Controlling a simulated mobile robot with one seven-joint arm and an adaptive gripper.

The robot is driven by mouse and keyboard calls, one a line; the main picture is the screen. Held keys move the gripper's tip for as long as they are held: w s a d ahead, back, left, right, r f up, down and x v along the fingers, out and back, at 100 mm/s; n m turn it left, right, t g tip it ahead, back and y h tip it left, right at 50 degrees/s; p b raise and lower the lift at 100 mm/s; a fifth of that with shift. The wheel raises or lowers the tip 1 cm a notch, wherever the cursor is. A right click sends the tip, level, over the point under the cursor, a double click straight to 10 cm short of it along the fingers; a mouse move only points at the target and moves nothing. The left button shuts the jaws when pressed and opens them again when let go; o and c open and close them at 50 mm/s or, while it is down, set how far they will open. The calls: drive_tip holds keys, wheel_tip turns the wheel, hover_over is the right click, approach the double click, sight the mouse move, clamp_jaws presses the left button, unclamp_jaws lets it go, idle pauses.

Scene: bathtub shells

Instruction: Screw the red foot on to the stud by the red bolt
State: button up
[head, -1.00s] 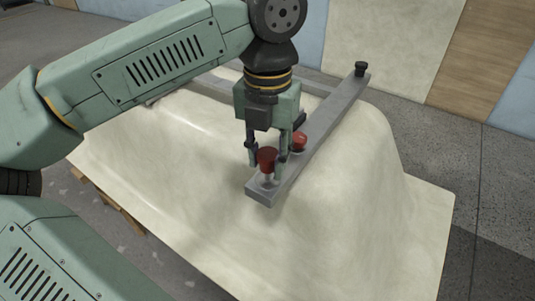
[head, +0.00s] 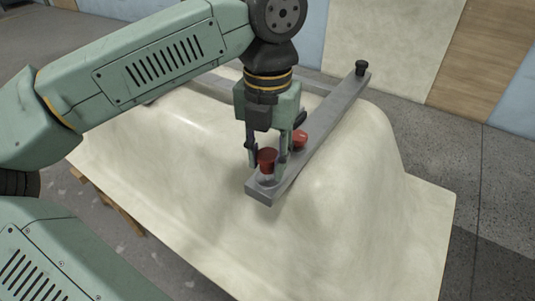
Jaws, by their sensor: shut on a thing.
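The red foot (head: 267,158) is between the fingers of my gripper (head: 267,155), which is shut on it. The foot sits over the near end of the grey bar (head: 318,132), at the stud's place. The stud is mostly hidden under the foot, and I cannot tell how far the thread is engaged. The red bolt (head: 299,139) is on the bar just behind and to the right of the foot, partly covered by a finger.
The bar lies across the upturned cream bathtub shell (head: 340,205). A black foot (head: 361,68) stands at the bar's far end. Another grey bar (head: 212,86) crosses the shell behind my arm. The shell's front and right sides are clear.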

sight(267, 154)
drive_tip(key=shift+f+b, duration=0.8)
drive_tip(key=shift+f, duration=0.2)
drive_tip(key=o, duration=1.2)
drive_tip(key=shift+r, duration=0.1)
wheel_tip(267, 154, up, 12)
